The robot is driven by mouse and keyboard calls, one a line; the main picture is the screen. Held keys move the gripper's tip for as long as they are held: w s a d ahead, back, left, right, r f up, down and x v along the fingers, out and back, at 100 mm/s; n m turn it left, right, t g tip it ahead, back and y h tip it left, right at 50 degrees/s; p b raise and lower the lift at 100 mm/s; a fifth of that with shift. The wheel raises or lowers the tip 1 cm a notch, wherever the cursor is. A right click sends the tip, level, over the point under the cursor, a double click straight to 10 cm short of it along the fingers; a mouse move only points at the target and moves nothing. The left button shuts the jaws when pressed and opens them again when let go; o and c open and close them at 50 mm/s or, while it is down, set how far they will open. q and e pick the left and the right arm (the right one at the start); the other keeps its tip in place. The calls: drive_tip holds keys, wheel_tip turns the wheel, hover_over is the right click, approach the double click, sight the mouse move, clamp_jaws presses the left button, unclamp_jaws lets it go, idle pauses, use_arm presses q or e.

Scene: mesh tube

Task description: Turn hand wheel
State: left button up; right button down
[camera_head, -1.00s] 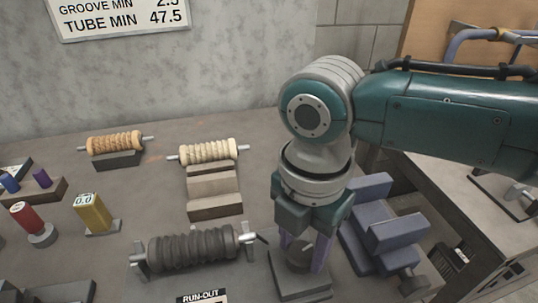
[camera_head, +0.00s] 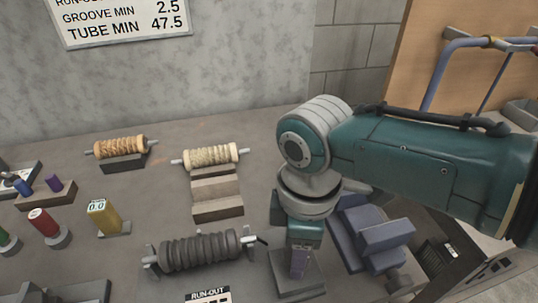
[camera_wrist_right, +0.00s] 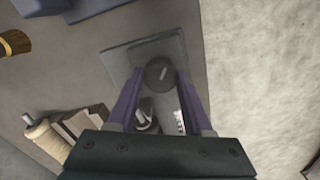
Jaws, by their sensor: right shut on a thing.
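The hand wheel (camera_wrist_right: 158,73) is a small round dark grey knob with a light mark on its top. It sits above a square grey base plate (camera_wrist_right: 122,57), which also shows in the head view (camera_head: 297,289). My right gripper (camera_head: 298,270) points down over this plate and hides the wheel in the head view. In the right wrist view its two purple fingers (camera_wrist_right: 160,78) are shut on the wheel, one on each side. A dark ribbed tube (camera_head: 200,250) on a shaft lies left of the plate. My left gripper is not in view.
A blue-grey clamp-like fixture (camera_head: 372,236) stands close right of my right gripper. A cream ribbed tube (camera_head: 212,157), an orange ribbed tube (camera_head: 122,147), a yellow gauge block (camera_head: 103,217) and a red knob (camera_head: 43,222) stand left. A wall sign (camera_head: 122,20) hangs behind.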

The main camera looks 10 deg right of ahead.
drive_tip(key=m+p, duration=0.1)
drive_tip(key=m, duration=0.4)
drive_tip(key=shift+r+m, duration=0.1)
drive_tip(key=shift+m, duration=0.2)
drive_tip(key=m+p, duration=0.1)
drive_tip(key=m, duration=0.4)
drive_tip(key=shift+a+m, duration=0.1)
drive_tip(key=shift+m, duration=0.2)
drive_tip(key=m+p, duration=0.1)
drive_tip(key=m, duration=0.9)
drive_tip(key=shift+m, duration=0.6)
drive_tip(key=shift+c, duration=1.5)
unclamp_jaws()
